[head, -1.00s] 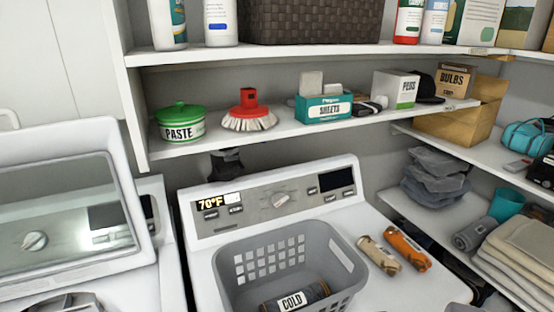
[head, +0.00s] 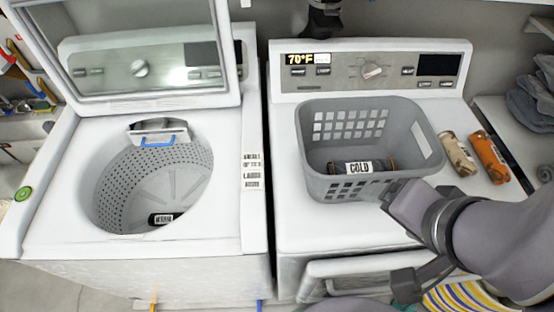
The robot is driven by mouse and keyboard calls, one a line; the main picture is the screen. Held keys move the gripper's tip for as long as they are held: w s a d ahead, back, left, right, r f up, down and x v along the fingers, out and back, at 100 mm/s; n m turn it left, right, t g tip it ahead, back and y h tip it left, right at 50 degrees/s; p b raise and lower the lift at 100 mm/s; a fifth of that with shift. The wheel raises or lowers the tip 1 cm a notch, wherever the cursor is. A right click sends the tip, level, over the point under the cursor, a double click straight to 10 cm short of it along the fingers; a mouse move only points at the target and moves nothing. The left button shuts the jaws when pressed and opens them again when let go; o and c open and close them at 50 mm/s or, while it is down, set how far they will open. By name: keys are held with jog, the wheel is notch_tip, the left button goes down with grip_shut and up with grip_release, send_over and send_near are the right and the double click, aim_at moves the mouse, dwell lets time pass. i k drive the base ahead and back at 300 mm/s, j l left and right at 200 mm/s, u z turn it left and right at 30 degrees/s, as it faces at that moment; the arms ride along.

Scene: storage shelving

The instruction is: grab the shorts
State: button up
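I cannot make out any shorts for certain in the head view. A dark rolled bundle (head: 345,167) with a white COLD label lies in the grey laundry basket (head: 312,182) on the right machine. A yellow, white and blue striped cloth (head: 470,297) shows at the bottom right edge, partly hidden by my arm; I cannot tell what it is. My arm reaches in from the right, in front of the basket. Its grey end part (head: 408,204) is near the basket's front right corner. I cannot see clear fingertips or anything held.
The left machine (head: 255,215) has its lid up and an open drum (head: 175,185) with a small dark labelled item (head: 162,219) inside. Tan (head: 458,153) and orange (head: 490,157) rolls lie right of the basket. Folded grey cloths (head: 535,100) sit on the right shelf.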

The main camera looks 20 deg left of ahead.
aim_at(155, 219)
jog(key=k+j+u, duration=0.1)
jog(key=j+u, duration=0.3)
jog(key=j, duration=0.15)
jog(key=j+u, duration=0.4)
jog(key=j, duration=0.2)
jog(key=i+j+u, duration=0.1)
jog(key=j+u, duration=0.3)
jog(key=j, duration=0.15)
